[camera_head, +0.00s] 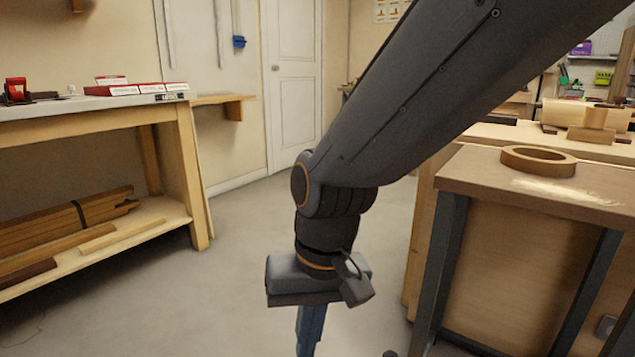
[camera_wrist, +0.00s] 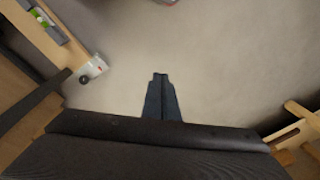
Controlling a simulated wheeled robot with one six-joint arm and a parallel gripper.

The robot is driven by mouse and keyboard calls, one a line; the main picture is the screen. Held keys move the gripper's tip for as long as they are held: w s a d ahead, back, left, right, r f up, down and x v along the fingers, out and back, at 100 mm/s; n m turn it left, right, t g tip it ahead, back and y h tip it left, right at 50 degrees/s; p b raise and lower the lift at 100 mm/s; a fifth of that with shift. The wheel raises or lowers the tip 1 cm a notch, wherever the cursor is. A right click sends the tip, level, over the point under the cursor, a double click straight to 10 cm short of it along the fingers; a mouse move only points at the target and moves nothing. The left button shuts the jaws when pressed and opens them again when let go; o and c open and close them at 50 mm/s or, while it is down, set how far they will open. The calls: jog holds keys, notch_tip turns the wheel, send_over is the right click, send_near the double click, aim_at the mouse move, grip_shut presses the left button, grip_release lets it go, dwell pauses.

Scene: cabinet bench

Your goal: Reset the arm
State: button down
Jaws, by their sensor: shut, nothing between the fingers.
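My gripper (camera_head: 309,330) hangs pointing down over the open floor, with my arm coming in from the upper right in the head view. Its blue-grey fingers are cut by the lower edge of that view. In the wrist view the fingers of my gripper (camera_wrist: 160,78) lie together against the pale floor (camera_wrist: 215,60). They are shut, with nothing held between them.
A workbench (camera_head: 175,140) with red-and-white boxes on top and timber on its shelf stands at the left. A wooden table (camera_head: 470,180) with a wooden ring (camera_head: 538,161) stands close at the right. A white door (camera_head: 293,85) is behind. The floor between is clear.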

jog(key=s+r+n, duration=0.2)
jog(key=s+n, duration=0.1)
jog(key=s, duration=0.5)
jog(key=d+r+m+p, duration=0.3)
jog(key=d+r+p, duration=0.7)
jog(key=p, duration=0.8)
jog(key=d+r+m+h+p, duration=0.1)
jog(key=d+r+m+p, duration=0.1)
jog(key=d+r+p, duration=0.9)
notch_tip(320, 180, up, 6)
jog(key=p, duration=0.7)
jog(key=shift+r+m+h, duration=0.15)
jog(key=shift+m+h, duration=0.15)
jog(key=shift+m, duration=0.1)
jog(key=shift+a, duration=0.15)
